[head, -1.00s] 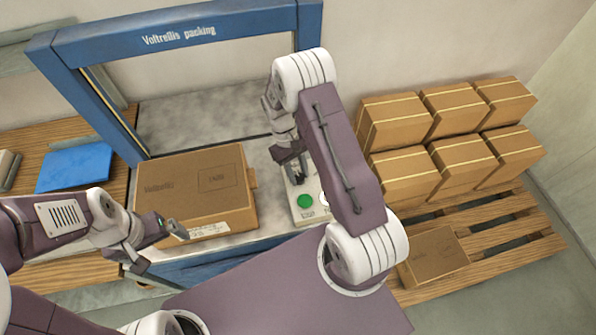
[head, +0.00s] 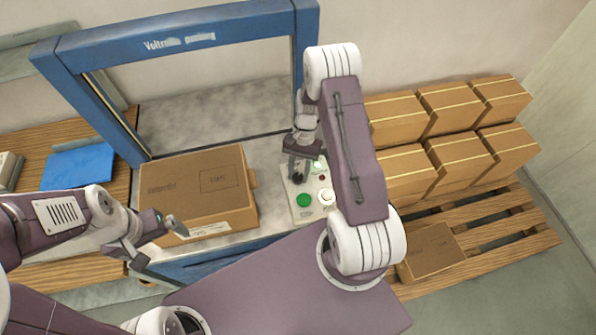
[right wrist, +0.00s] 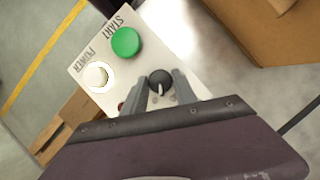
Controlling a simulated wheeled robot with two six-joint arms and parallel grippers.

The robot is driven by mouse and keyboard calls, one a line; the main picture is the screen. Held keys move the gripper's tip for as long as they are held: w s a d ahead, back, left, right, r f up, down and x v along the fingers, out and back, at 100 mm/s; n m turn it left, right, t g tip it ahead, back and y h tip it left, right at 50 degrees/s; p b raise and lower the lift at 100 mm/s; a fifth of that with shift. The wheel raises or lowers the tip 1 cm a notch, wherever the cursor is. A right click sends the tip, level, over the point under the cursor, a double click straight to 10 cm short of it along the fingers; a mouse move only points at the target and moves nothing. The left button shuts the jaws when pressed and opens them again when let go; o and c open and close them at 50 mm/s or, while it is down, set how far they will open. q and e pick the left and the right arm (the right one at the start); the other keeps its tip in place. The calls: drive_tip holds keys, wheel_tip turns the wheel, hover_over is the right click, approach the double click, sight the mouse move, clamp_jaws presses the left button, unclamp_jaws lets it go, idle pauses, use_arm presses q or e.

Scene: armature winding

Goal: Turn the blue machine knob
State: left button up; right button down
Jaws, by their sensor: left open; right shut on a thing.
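The knob (right wrist: 160,78) is dark grey with a white pointer line. It sits on the white control panel (right wrist: 137,68) of the blue-framed machine (head: 86,104). My right gripper (right wrist: 164,88) is shut on the knob, with one finger on each side, in the right wrist view. In the head view, my right gripper (head: 299,173) is over the far part of the panel and mostly hides the knob.
The panel also has a green START button (right wrist: 125,42) and a white POWER button (right wrist: 96,75). The carton lies left of the panel on the machine bed. Stacked boxes (head: 457,161) stand on a pallet (head: 520,239) at the right. A blue folder-like item (head: 77,167) lies at left.

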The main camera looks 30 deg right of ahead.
drive_tip(key=shift+d+m+t+y, duration=0.15)
drive_tip(key=shift+m+t, duration=0.25)
drive_tip(key=shift+m, duration=0.65)
drive_tip(key=shift+m+t+y, duration=0.25)
drive_tip(key=shift+m+t, duration=0.15)
drive_tip(key=shift+m, duration=0.65)
drive_tip(key=c, duration=1)
unclamp_jaws()
drive_tip(key=v, duration=0.9)
